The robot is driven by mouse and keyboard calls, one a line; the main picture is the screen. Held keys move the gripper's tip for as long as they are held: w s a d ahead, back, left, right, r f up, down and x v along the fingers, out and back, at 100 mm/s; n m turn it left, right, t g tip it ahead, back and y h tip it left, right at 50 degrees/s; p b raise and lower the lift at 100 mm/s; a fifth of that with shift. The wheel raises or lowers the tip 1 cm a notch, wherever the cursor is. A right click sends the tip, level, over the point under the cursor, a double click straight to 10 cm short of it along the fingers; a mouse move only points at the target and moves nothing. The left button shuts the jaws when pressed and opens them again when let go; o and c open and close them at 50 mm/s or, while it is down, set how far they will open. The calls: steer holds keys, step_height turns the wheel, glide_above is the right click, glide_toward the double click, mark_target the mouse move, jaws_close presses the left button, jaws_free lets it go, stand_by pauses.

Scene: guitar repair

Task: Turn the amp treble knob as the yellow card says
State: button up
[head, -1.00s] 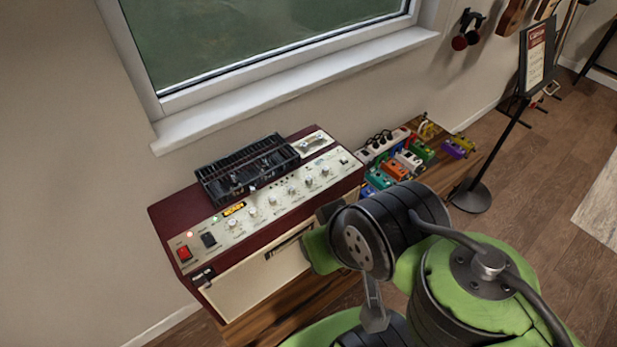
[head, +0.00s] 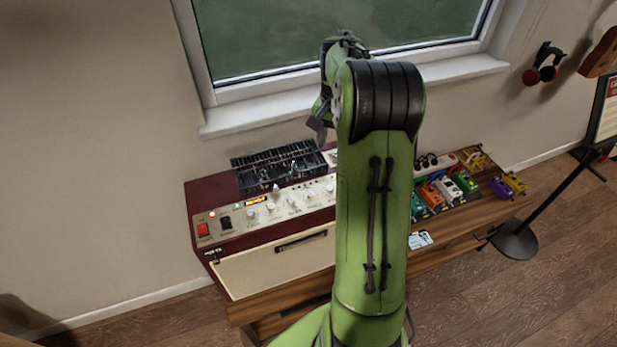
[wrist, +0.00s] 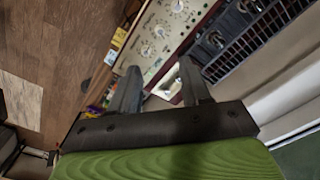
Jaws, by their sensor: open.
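The amp (head: 270,262) stands on a wooden bench, with dark red sides and a cream control panel. A row of round knobs (head: 292,202) runs along the panel; the arm hides its right part. Several knobs also show in the wrist view (wrist: 148,48). The labels are too small to read, so I cannot tell which is treble. My gripper (head: 319,130) is above the amp near the window sill. In the wrist view its fingers (wrist: 158,74) are apart, with nothing held between them.
Coloured pedals (head: 452,188) and a power strip stand on the bench (head: 462,238) to the right. The window sill (head: 265,112) is behind. A sign stand (head: 515,240) is on the floor at right.

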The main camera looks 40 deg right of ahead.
steer(key=f, duration=0.1)
glide_toward(330, 188)
step_height(330, 188, down, 8)
steer(key=shift+w+d+f, duration=0.15)
steer(key=shift+w+f, duration=0.05)
jaws_close()
